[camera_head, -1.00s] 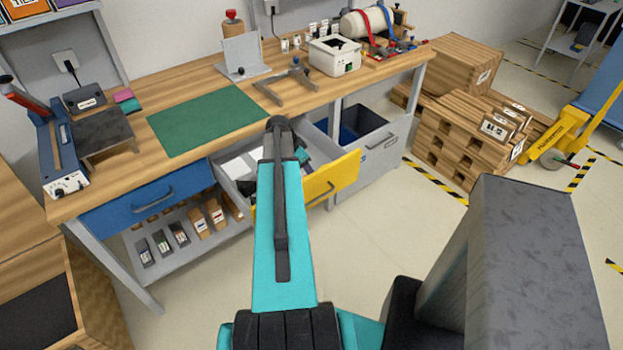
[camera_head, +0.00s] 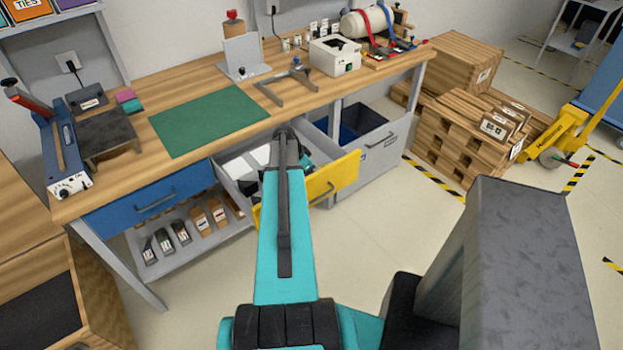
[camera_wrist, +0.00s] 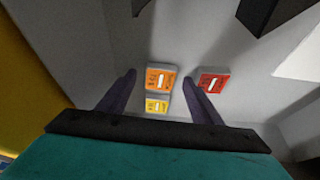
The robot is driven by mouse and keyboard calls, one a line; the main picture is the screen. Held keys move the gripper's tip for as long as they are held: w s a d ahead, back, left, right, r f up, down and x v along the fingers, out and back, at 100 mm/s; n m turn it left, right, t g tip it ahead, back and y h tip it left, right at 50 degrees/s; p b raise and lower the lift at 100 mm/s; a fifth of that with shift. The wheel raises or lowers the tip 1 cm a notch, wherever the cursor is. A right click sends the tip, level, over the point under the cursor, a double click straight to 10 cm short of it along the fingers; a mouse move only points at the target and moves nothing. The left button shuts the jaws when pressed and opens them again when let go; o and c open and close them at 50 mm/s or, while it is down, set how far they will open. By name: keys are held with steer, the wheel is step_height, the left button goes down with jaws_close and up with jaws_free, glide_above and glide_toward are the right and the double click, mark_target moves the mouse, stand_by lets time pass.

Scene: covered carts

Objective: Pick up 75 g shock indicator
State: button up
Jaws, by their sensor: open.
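Three small shock indicators lie on the grey drawer floor in the wrist view: an orange one (camera_wrist: 160,79), a yellow one (camera_wrist: 156,104) just below it, and a red one (camera_wrist: 212,80) to the right. Their printing is too small to read, so I cannot tell from it which is 75 g. My gripper (camera_wrist: 160,78) is open, its two dark fingers spread to either side of the orange indicator in the picture. Nothing is held between them. In the head view my arm reaches over the open yellow-fronted drawer (camera_head: 332,183) and hides the gripper and the indicators.
The drawer walls enclose the gripper. The yellow front is at left in the wrist view (camera_wrist: 22,75). White items and dark objects lie at the right. The workbench (camera_head: 200,80) with its green mat (camera_head: 208,120) stands above, and a blue closed drawer (camera_head: 150,196) is beside it.

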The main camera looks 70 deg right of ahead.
steer(key=c, duration=1.1)
steer(key=shift+r, duration=0.15)
steer(key=shift+r+b, duration=1.4)
steer(key=shift+r, duration=3.5)
